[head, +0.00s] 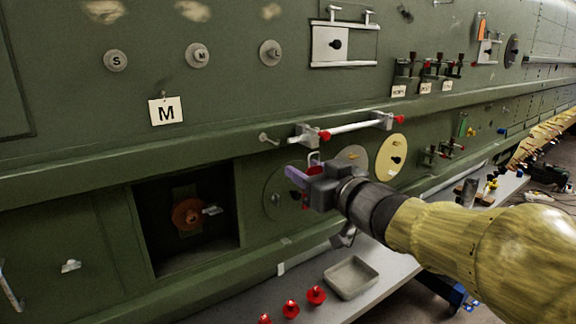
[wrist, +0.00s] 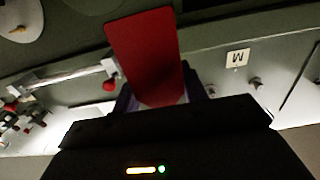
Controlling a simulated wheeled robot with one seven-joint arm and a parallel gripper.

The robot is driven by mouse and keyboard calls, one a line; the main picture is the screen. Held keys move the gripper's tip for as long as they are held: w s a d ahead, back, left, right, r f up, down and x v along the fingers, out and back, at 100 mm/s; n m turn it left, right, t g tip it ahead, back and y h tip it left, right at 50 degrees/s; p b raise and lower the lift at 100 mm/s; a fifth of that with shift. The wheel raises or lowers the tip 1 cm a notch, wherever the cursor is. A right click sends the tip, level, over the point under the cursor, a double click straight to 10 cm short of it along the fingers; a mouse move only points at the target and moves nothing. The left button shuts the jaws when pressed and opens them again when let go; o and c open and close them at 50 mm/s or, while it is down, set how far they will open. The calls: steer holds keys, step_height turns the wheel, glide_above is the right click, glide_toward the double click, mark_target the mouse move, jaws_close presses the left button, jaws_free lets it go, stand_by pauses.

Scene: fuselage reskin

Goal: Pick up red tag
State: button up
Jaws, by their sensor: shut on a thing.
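My gripper (head: 303,178) is in front of the green fuselage, just below a white bar with red knobs. In the wrist view the red tag (wrist: 143,55) sticks out from between the purple fingers (wrist: 158,100), and my gripper is shut on it. In the head view only a small bit of red (head: 306,205) shows beside the gripper, and the gripper hides the rest. The tag's lower end is hidden between the fingers in the wrist view.
The white bar (head: 352,127) is close above the gripper. A dark square opening (head: 188,218) with an orange round part is to the left. Below, a grey shelf (head: 385,278) holds a shallow tray (head: 351,290) and several red pieces (head: 316,295). A sign marked M (head: 166,111) hangs on the fuselage.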

steer(key=v, duration=0.4)
steer(key=shift+s+d, duration=0.15)
stand_by(0.4)
